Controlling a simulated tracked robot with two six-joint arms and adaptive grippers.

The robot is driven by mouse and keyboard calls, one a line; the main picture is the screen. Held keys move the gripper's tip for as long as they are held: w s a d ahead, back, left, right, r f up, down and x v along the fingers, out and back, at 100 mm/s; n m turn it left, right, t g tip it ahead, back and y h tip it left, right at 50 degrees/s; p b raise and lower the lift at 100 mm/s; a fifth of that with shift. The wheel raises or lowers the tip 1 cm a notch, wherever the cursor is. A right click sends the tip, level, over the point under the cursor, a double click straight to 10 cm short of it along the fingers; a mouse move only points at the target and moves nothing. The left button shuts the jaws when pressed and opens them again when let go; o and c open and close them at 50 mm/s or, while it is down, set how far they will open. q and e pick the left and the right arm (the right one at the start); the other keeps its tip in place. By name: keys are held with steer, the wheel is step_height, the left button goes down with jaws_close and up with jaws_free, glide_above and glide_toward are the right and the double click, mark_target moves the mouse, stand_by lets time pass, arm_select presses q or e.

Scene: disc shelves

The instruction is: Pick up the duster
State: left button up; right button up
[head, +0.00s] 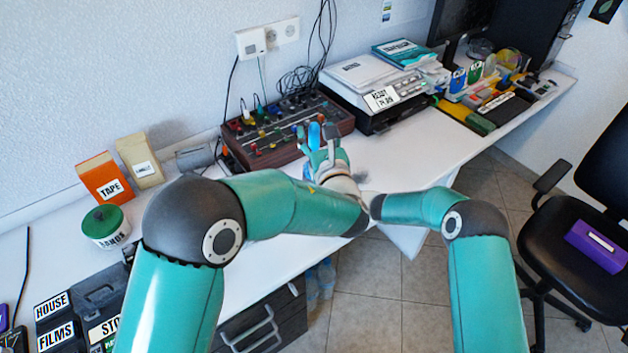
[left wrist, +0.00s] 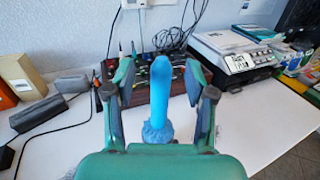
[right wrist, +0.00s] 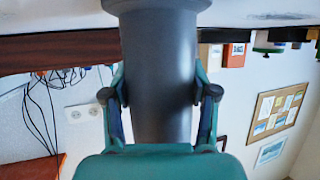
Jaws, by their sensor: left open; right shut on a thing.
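The duster (left wrist: 172,75) looks like a blue upright stick with a rounded top and a crumpled lower end. It stands between the fingers of my left gripper (left wrist: 160,78), which is open, with a gap on each side. In the head view the duster (head: 314,136) shows as a blue tip by my left gripper (head: 320,138), over the white desk. My right gripper (right wrist: 160,92) is shut on a dark grey cylinder (right wrist: 158,65) that fills the space between its fingers. In the head view the right gripper is hidden behind my left arm.
A brown mixer (head: 285,133) with loose cables stands behind the left gripper. A printer (head: 375,85) is to its right. A tape box (head: 105,178) and a green-lidded tin (head: 105,226) stand at left. The white desk (head: 400,160) is clear in the middle.

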mark_target(315, 128)
arm_select(q)
steer(key=shift+x, duration=1.95)
steer(key=shift+d+r, duration=0.1)
steer(key=shift+d, duration=0.05)
jaws_close()
